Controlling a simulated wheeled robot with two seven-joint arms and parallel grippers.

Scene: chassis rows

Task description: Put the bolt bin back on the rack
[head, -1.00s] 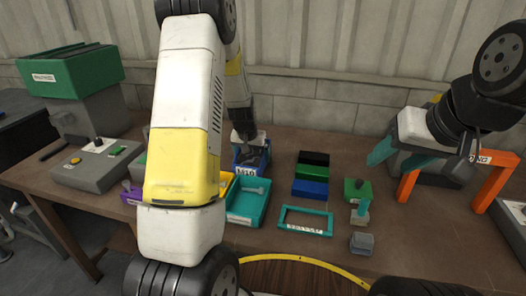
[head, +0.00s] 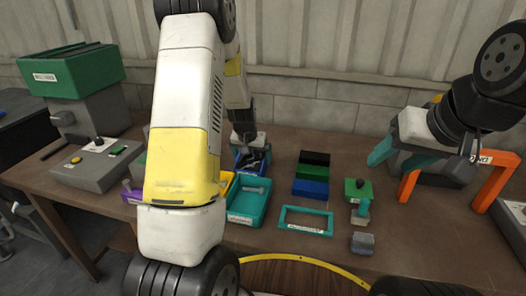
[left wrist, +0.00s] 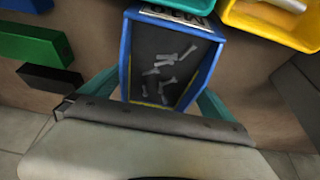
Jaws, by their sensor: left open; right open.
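The blue bolt bin (left wrist: 127,55) holds several loose grey bolts and has a white label on its far rim in the left wrist view. In the head view the bin (head: 239,165) stands on the bench behind a teal bin, partly covered by my left gripper (head: 248,143). In the wrist view my left gripper (left wrist: 158,96) is open, with a teal finger on either side of the bin; I cannot tell whether they touch it. My right gripper (head: 395,157) is open and empty above the right of the bench. I cannot pick out a rack with certainty.
A teal bin (head: 240,217) and a yellow bin (left wrist: 235,15) stand beside the blue one. Black, green and blue blocks (head: 311,188), a teal frame (head: 305,231) and an orange arch (head: 491,160) are to the right. A grey machine (head: 95,168) stands at left.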

